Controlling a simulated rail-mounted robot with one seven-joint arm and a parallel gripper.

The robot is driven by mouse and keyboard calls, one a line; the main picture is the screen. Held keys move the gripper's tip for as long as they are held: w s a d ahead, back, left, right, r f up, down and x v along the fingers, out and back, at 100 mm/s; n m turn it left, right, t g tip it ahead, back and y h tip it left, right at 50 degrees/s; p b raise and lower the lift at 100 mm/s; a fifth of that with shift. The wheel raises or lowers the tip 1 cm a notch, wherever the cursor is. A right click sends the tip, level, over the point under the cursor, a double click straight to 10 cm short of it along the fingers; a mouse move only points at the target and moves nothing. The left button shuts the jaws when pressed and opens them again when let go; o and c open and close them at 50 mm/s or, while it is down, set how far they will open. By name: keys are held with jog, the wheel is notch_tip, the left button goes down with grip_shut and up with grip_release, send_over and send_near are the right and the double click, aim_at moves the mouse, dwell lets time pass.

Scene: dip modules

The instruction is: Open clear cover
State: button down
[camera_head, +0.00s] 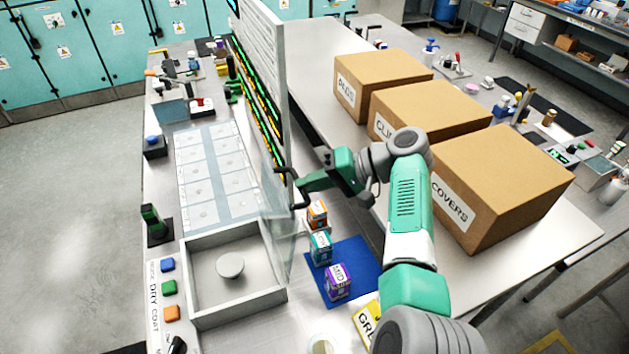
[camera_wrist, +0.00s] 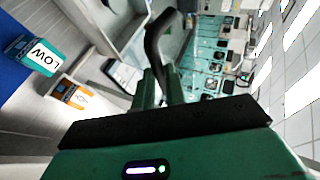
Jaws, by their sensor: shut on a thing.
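The clear cover (camera_head: 279,235) is a see-through panel standing roughly upright along the right side of an open grey box (camera_head: 237,308). A round pale knob (camera_head: 230,265) is exposed inside the box. A black curved handle (camera_head: 291,173) is at the cover's upper right. My gripper (camera_head: 299,188) reaches it from the right and is shut on it. In the wrist view, the green fingers (camera_wrist: 160,88) close around the lower part of the black handle (camera_wrist: 158,40). The exact finger contact is partly hidden.
Small boxes, orange (camera_head: 317,213), teal (camera_head: 321,246) and purple (camera_head: 338,282), stand right of the cover, around a blue mat (camera_head: 362,262). A white panel (camera_head: 262,60) rises behind the handle. Large cardboard boxes, including COVERS (camera_head: 500,180), stand right of my arm.

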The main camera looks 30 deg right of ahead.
jog(key=c, duration=1.6)
grip_release()
jog(key=shift+a+f, duration=0.4)
jog(key=shift+f, duration=0.2)
jog(key=shift+o, duration=0.7)
jog(key=shift+s+a, duration=0.1)
jog(key=shift+a, duration=0.1)
jog(key=v, duration=0.8)
jog(key=shift+d+r, duration=0.2)
